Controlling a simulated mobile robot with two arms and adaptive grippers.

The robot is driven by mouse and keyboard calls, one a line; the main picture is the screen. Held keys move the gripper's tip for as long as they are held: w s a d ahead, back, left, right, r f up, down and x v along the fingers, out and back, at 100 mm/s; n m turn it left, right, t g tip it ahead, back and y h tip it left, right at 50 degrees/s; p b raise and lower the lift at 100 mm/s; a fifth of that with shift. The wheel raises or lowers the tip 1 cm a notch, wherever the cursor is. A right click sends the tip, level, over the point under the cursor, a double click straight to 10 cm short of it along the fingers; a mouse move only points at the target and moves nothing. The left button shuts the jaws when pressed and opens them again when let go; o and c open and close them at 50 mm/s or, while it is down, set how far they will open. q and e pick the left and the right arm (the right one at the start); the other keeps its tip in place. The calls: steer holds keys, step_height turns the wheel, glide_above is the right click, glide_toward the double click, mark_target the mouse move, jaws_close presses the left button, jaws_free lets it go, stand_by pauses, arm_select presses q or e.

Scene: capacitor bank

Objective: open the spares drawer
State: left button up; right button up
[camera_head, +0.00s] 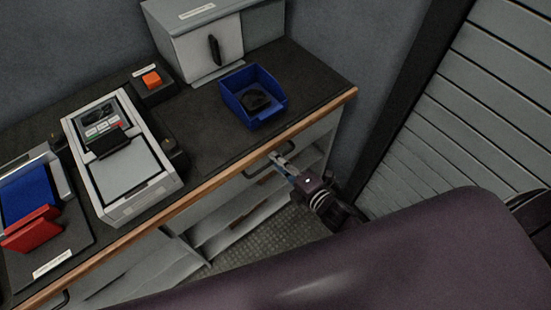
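A grey drawer front (226,187) sits under the wooden front edge of the bench, on the right part, and looks closed. It has a dark bar handle (257,174). No readable label shows which drawer is the spares drawer. My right gripper (281,160) is at the right end of this handle, with its fingertips close to or touching it. I cannot tell whether the fingers are around the bar or how far they are apart. A second dark handle (61,301) shows on a front at the lower left. My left gripper is not in view.
On the bench (192,127) stand a blue bin (236,92) with a dark item, a grey cabinet (207,47), an orange-button box (151,79), a grey instrument (127,171), and red and blue pieces at left. Open shelves (236,226) lie below. A slatted shutter (480,95) stands right.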

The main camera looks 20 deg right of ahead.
steer(key=shift+w+a, duration=0.1)
steer(key=shift+w, duration=0.2)
jaws_close()
steer(key=shift+f, duration=0.1)
